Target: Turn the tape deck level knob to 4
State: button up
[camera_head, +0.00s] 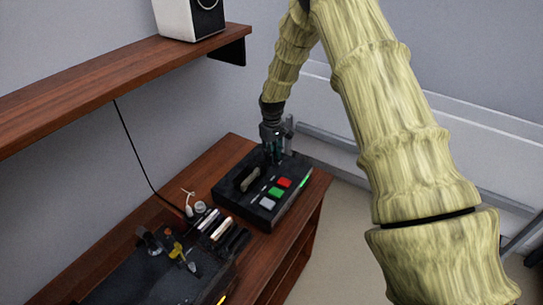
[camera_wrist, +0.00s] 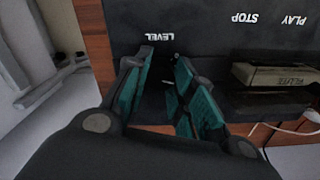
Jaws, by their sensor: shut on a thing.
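The tape deck (camera_head: 236,200) is a black box on the wooden cabinet, with red (camera_head: 284,183), green (camera_head: 275,192) and white (camera_head: 267,203) buttons on top. My gripper (camera_head: 272,157) points down at its far end. In the wrist view, the teal-padded fingers of my gripper (camera_wrist: 168,95) are closed around the level knob beside the LEVEL label (camera_wrist: 160,36), which reads upside down. The knob is dark and mostly hidden between the fingers. A small pale mark shows between them, but I cannot read the knob's setting.
A cassette (camera_wrist: 284,76) lies in the deck's recess. Pens and small items (camera_head: 215,222) lie beside the deck, near a dark case (camera_head: 160,280) with tools. A wooden shelf (camera_head: 110,75) with a white speaker (camera_head: 180,18) hangs above. Open floor lies right of the cabinet.

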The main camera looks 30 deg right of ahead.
jog(key=m+b, duration=0.1)
jog(key=m, duration=0.3)
jog(key=shift+d+r+m, duration=0.1)
jog(key=shift+d+m, duration=0.05)
jog(key=shift+m, duration=0.15)
jog(key=m, duration=0.4)
jog(key=shift+b, duration=0.3)
jog(key=shift+m, duration=0.3)
jog(key=o, duration=1)
jog(key=shift+s, duration=0.15)
jog(key=shift+o, duration=0.2)
jog(key=shift+a, duration=0.2)
notch_tip(320, 180, up, 12)
